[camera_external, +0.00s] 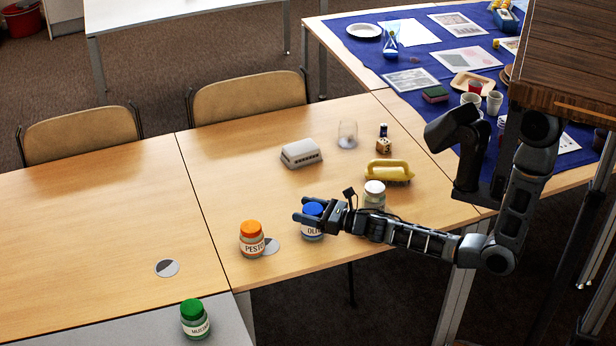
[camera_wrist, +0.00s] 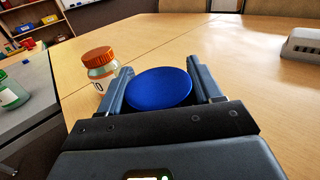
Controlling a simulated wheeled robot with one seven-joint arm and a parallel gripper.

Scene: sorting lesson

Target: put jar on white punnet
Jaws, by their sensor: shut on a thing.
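A jar with a blue lid (camera_external: 312,209) and a partly hidden label is between the fingers of my gripper (camera_external: 308,212), near the front of the right wooden table. My gripper is shut on this jar. In the wrist view the blue lid (camera_wrist: 160,89) fills the space between both fingers, and the jar's body is hidden. I cannot tell whether the jar touches the table. A whitish ribbed box, seemingly the white punnet (camera_external: 301,152), lies farther back on the same table, apart from my gripper. It also shows at the right edge of the wrist view (camera_wrist: 302,44).
An orange-lidded pesto jar (camera_external: 252,240) stands close left of my gripper. A white-lidded jar (camera_external: 374,196) stands right, behind my arm. A green-lidded jar (camera_external: 194,319) stands front left.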

